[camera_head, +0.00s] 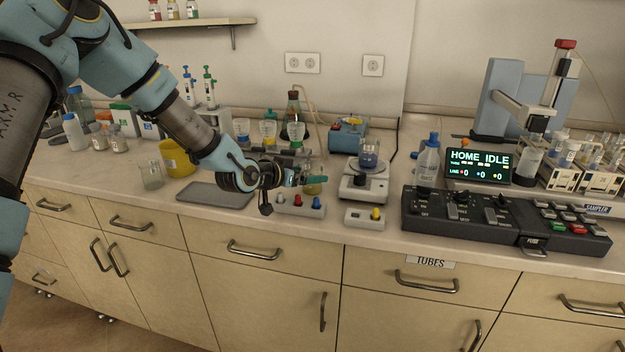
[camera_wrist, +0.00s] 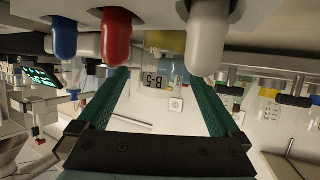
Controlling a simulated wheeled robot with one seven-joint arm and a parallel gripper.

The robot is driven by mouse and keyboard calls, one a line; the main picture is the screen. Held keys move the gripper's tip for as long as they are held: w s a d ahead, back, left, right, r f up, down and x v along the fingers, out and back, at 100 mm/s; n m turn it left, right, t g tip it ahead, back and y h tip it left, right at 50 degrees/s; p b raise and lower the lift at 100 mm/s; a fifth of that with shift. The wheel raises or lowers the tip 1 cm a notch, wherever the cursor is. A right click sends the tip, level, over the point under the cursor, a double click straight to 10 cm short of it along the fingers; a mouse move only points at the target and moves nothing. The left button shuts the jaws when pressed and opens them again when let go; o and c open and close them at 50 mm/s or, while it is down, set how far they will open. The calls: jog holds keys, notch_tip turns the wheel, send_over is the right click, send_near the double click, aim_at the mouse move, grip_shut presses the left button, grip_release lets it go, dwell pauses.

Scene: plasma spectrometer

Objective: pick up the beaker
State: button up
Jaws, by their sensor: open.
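A small beaker with yellow liquid (camera_head: 313,188) stands on the bench behind the red and blue knobs, partly hidden by my gripper (camera_head: 308,181). In the wrist view, which is upside down, a clear beaker (camera_wrist: 166,68) with a yellow bottom and a label reading B-5 shows in the gap between the green fingers of my gripper (camera_wrist: 156,76). My gripper is open and reaches toward the beaker from the left. I cannot tell whether the beaker is between the fingertips or just beyond them.
A knob box (camera_head: 298,204) lies just in front, its knobs close to the fingers in the wrist view. A hotplate (camera_head: 364,187) with a blue-liquid beaker (camera_head: 369,160) is to the right. A grey tray (camera_head: 215,196) and an empty glass beaker (camera_head: 152,176) are to the left.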

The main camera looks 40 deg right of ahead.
jog(key=shift+p+x, duration=0.4)
jog(key=shift+x, duration=1.05)
jog(key=shift+w, duration=0.1)
jog(key=c, duration=1.3)
jog(key=shift+c, duration=0.7)
jog(key=shift+r, duration=0.15)
